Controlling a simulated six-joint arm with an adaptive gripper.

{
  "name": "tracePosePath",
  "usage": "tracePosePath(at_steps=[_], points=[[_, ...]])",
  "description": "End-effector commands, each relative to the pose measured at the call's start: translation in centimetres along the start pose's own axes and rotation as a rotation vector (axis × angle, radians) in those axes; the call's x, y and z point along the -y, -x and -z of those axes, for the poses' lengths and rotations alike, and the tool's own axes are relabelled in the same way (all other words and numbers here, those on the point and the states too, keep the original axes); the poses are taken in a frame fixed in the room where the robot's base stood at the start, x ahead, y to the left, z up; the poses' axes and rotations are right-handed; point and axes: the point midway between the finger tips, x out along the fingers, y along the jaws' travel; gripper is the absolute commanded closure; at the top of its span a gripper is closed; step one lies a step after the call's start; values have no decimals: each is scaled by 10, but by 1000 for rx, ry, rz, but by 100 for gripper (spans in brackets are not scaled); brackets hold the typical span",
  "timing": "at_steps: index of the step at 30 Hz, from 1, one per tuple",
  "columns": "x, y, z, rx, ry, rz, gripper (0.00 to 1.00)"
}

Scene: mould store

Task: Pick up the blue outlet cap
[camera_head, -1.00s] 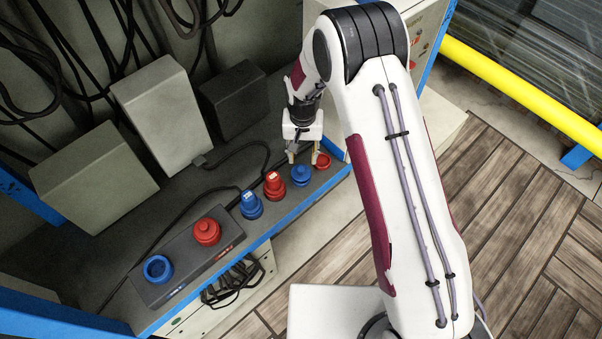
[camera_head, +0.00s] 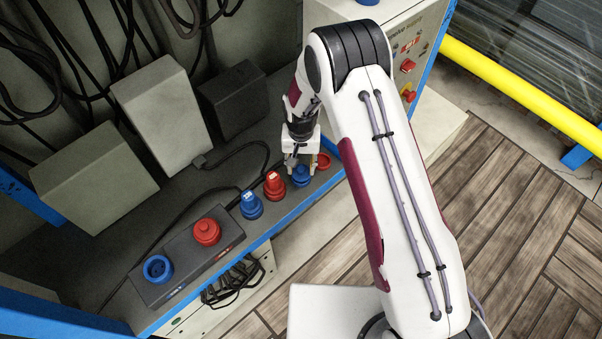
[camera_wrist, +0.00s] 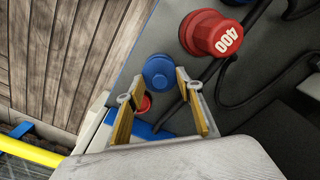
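The blue outlet cap (camera_head: 301,176), low and round with a raised centre, sits on the grey shelf near its blue front edge. My gripper (camera_head: 301,168) is above it, fingers pointing down and partly covering it. In the wrist view the blue outlet cap (camera_wrist: 159,71) shows just beyond and between the tips of my gripper (camera_wrist: 153,88). The two fingers are spread apart with nothing held between them. I cannot tell whether a fingertip touches the cap.
A red cap (camera_head: 323,161) sits close on the right. A red plug marked 400 (camera_head: 274,186) and a blue plug (camera_head: 251,205) stand to the left. Further left, a grey outlet box (camera_head: 190,255) carries a red and a blue fitting. Cables lie behind.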

Motion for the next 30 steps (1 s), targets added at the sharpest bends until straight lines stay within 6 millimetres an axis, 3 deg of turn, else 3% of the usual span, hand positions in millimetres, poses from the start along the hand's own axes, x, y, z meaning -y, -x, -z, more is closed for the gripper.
tracePosePath(at_steps=[11,15,30], points=[[0,0,0,0,0,0,64],[0,0,0,-1,0,0,99],[0,4,1,-1,0,0,99]])
